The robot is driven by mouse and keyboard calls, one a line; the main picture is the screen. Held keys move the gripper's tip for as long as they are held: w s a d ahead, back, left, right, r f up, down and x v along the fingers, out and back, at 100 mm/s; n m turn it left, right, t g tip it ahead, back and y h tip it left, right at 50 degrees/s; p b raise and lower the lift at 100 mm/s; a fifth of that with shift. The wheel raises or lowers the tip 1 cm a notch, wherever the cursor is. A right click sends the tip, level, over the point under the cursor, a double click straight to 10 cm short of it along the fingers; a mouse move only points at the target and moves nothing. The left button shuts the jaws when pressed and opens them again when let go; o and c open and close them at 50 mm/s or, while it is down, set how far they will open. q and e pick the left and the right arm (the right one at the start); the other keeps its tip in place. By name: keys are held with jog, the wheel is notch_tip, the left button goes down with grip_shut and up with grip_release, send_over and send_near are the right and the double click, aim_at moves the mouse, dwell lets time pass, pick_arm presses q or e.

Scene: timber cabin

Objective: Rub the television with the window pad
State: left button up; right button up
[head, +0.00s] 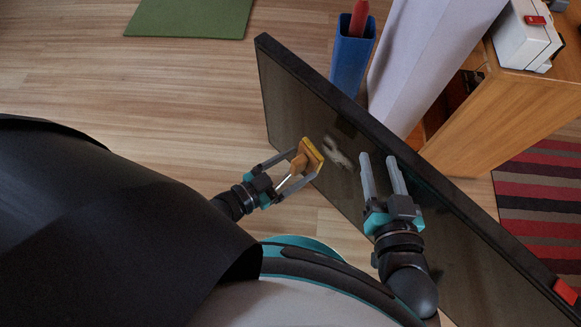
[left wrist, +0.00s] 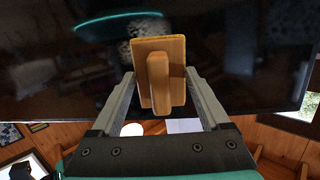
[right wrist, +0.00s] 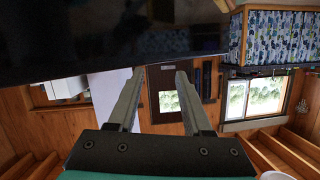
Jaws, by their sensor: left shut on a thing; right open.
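The television (head: 300,95) is a large dark panel with a black frame, running diagonally across the head view; its screen (left wrist: 240,75) also fills the upper part of the left wrist view. My left gripper (head: 303,170) is shut on the window pad (head: 309,154), a tan block with a handle and a yellow edge. The pad also shows in the left wrist view (left wrist: 148,62), its flat side toward the screen; I cannot tell whether it touches. A pale smudge or reflection (head: 338,154) shows on the screen beside it. My right gripper (head: 380,160) is open and empty before the screen.
A blue bin (head: 352,60) with a red item and a white column (head: 420,60) stand behind the television. A wooden cabinet (head: 510,110) carries a white machine (head: 524,40). A green mat (head: 190,18) and striped rug (head: 540,190) lie on the floor. Wooden floor at left is clear.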

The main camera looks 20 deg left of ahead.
pick_arm(q)
notch_tip(320, 180, down, 4)
jog(key=s+a+n+t+y+b, duration=0.1)
jog(key=a, duration=0.1)
jog(key=shift+r+b+x, duration=0.2)
jog(key=shift+b+x, duration=0.05)
jog(key=shift+x, duration=1.25)
jog(key=shift+r+b+x, duration=0.2)
jog(key=shift+b+x, duration=0.05)
jog(key=shift+x, duration=1.2)
pick_arm(e)
jog(key=shift+s+a+r+m+t+y, duration=0.15)
jog(key=shift+a+r+t+y, duration=0.1)
jog(key=shift+r+t, duration=0.45)
jog(key=shift+a+r+m+t+y, duration=0.15)
jog(key=shift+r+t+y, duration=0.1)
jog(key=shift+r+t, duration=0.4)
pick_arm(q)
jog(key=shift+d, duration=0.1)
jog(key=shift+x, duration=1.05)
jog(key=shift+r, duration=0.1)
